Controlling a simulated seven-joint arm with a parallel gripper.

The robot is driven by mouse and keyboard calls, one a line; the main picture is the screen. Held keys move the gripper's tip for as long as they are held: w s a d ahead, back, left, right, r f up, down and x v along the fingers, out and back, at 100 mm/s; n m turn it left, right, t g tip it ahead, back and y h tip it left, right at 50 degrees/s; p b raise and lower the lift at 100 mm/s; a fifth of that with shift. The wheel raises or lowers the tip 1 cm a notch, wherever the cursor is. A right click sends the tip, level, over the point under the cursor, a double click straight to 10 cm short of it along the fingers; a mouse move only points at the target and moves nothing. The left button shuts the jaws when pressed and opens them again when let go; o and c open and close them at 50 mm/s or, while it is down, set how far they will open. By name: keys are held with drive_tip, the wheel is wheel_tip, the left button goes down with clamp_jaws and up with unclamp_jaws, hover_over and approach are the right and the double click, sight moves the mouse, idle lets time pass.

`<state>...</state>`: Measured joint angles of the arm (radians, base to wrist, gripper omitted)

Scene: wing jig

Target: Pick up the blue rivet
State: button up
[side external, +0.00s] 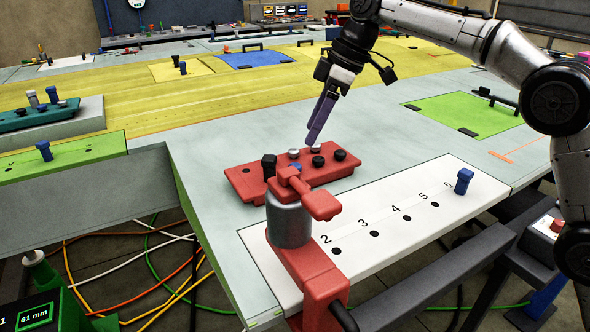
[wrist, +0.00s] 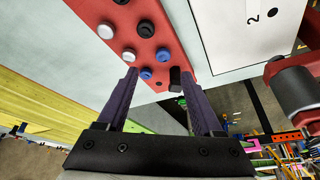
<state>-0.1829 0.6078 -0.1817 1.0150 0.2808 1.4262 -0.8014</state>
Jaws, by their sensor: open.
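A red block (side external: 330,176) on the grey table holds white, black and blue rivets. In the wrist view the block (wrist: 140,13) shows two blue rivets, one (wrist: 163,55) beside the other (wrist: 146,73). In the side view a blue rivet head (side external: 296,167) shows on the block, partly hidden by the red clamp. Another blue rivet (side external: 464,181) stands upright at the right end of the white numbered strip. My gripper (side external: 313,138) is open and empty above the block. In the wrist view its fingers (wrist: 160,76) appear on either side of the nearer blue rivet.
A red clamp (side external: 320,203) on a grey cylinder stands just in front of the block. A tall black rivet (wrist: 175,80) is close to one finger in the wrist view. The white strip (side external: 285,262) has several numbered holes. Bare table lies right of the block.

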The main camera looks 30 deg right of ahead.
sight(296, 164)
drive_tip(key=x, duration=0.2)
drive_tip(key=shift+a+f, duration=0.15)
drive_tip(key=shift+f, duration=0.2)
drive_tip(key=shift+x, duration=2.65)
drive_tip(key=shift+s+a, duration=0.15)
drive_tip(key=shift+c, duration=0.3)
clamp_jaws()
